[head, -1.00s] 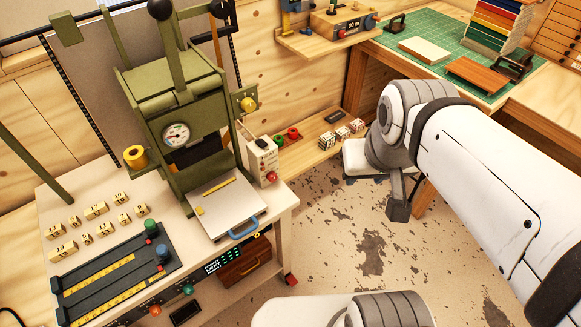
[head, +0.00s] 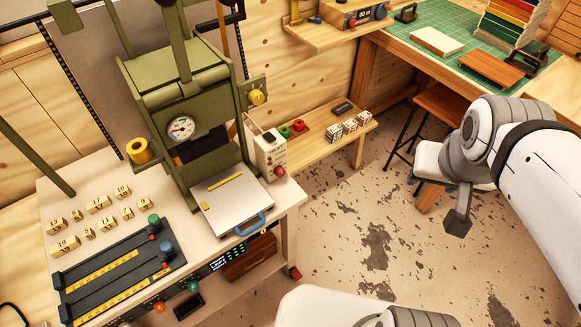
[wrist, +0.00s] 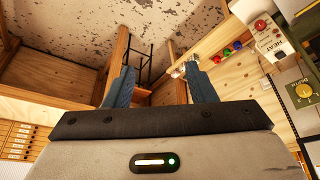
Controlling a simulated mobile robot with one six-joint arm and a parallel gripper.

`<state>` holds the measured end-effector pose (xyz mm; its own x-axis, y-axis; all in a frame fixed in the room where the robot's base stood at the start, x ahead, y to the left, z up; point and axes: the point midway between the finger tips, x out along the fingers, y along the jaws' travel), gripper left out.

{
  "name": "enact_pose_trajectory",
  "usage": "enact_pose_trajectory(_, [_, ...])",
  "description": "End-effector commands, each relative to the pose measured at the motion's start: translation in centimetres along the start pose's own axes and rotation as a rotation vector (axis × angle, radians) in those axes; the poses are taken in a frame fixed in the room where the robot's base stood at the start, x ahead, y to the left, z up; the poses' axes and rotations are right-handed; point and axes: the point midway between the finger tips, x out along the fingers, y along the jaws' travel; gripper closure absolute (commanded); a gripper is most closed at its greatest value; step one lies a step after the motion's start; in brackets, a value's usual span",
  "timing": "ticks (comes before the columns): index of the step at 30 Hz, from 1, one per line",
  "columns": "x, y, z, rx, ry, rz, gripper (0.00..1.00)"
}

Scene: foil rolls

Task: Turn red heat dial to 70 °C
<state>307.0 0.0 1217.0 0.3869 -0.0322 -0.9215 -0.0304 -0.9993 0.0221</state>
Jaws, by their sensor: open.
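The red heat dial (head: 279,171) is a small red knob low on the front of a white heat box (head: 268,150) at the right side of the green press. In the wrist view the box marked HEAT (wrist: 270,42) is at the upper right, with the red knob (wrist: 261,25) at its top. My gripper (wrist: 158,70) is open and empty, its two blue-grey fingers apart. It is well away from the dial, which lies right of the fingers in the wrist view. In the head view my arm's end is far right of the press. The dial's scale is too small to read.
The green press (head: 180,95) with its gauge stands on a pale table (head: 290,200). A low wooden shelf (head: 350,140) behind holds green and red spools and small patterned blocks. A stool (head: 440,100) stands under the bench at the right. The floor between is clear.

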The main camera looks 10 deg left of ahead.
Motion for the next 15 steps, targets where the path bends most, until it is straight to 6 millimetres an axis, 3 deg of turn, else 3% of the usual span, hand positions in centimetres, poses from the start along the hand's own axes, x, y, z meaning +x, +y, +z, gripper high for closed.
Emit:
enact_pose_trajectory(1, [2.5,-0.3,-0.2,0.000,0.028,0.011,0.50])
enact_pose_trajectory(8, [13.4,-1.6,-5.3,0.034,0.303,0.020,0.50])
enact_pose_trajectory(11, [17.9,-3.9,-7.3,0.032,0.422,-0.055,0.50])
enact_pose_trajectory(15, [23.8,-8.5,-8.8,0.020,0.552,-0.226,0.50])
